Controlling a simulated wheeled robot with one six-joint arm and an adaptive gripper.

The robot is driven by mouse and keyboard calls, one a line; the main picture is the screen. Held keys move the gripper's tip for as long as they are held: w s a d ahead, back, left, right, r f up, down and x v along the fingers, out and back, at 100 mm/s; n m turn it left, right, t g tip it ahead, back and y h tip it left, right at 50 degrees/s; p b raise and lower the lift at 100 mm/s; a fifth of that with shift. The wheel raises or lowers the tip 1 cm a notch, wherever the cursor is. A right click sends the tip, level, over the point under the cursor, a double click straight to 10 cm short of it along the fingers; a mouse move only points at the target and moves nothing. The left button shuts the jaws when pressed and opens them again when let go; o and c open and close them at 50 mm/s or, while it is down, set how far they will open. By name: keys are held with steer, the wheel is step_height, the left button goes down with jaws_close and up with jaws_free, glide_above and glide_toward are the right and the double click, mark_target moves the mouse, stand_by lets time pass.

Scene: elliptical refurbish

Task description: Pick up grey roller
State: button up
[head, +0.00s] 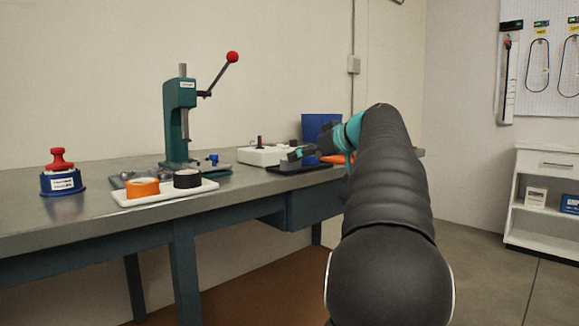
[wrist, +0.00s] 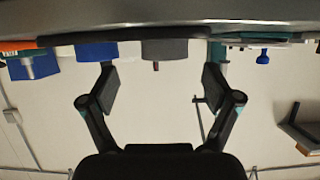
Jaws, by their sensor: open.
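My gripper (head: 303,152) is at the far right part of the workbench in the head view, close above a dark tray (head: 288,170). In the wrist view, which is upside down, my gripper (wrist: 157,82) is open with nothing between its fingers. A grey block-like shape (wrist: 165,50) with a short dark pin shows between and beyond the fingertips, apart from them. I cannot tell whether it is the grey roller or the pale fixture behind the tray. A blue shape (wrist: 97,51) is beside it. No grey roller is clearly seen in the head view, where my arm and gripper cover part of the tray.
A teal press (head: 180,120) with a red-knobbed lever stands on the workbench (head: 60,222). A white tray (head: 125,200) holds an orange roll (head: 142,187) and a black roll (head: 187,179). A pale fixture (head: 260,156) and blue panel (head: 320,130) stand behind my gripper.

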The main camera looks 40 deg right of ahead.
mark_target(284, 164)
steer(key=shift+a+x, duration=0.15)
steer(key=shift+x, duration=1.3)
steer(key=shift+a+x, duration=0.15)
steer(key=shift+x, duration=1.3)
steer(key=shift+r, duration=0.2)
steer(key=c, duration=1.3)
